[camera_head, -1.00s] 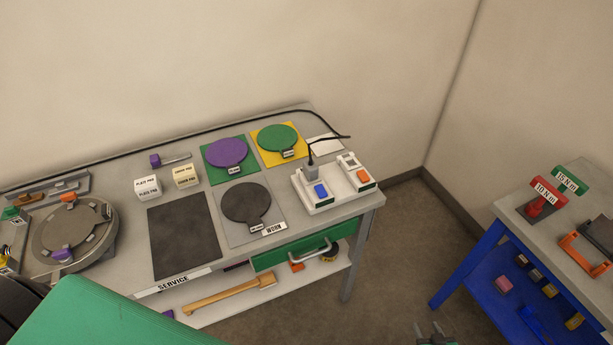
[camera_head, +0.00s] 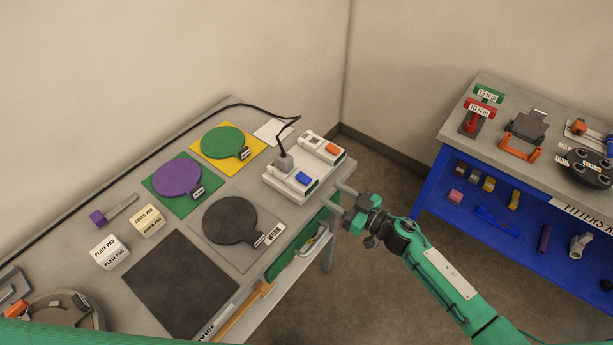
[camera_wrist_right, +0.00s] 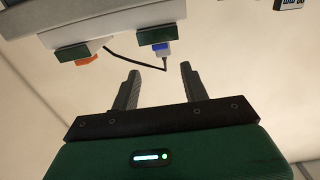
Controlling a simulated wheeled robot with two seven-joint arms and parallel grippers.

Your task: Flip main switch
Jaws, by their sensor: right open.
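The white switch unit (camera_head: 290,186) sits at the right end of the grey workbench. A blue rocker switch (camera_head: 303,178) is on its front part, and an orange rocker switch (camera_head: 333,149) is on the part further right. A grey plug (camera_head: 284,161) with a black cable stands in the unit. I cannot tell which rocker is the main switch. My right gripper (camera_head: 333,193) is open and empty, just off the bench's right edge, apart from the unit. In the right wrist view, the orange switch (camera_wrist_right: 86,61) and blue switch (camera_wrist_right: 162,46) show beyond the fingers. My left gripper is out of view.
Purple (camera_head: 177,178), green (camera_head: 222,142) and dark (camera_head: 229,221) discs lie on mats left of the unit. A green drawer with a handle (camera_head: 313,241) is below the bench edge. A blue-framed table (camera_head: 424,186) stands at right, with open floor between.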

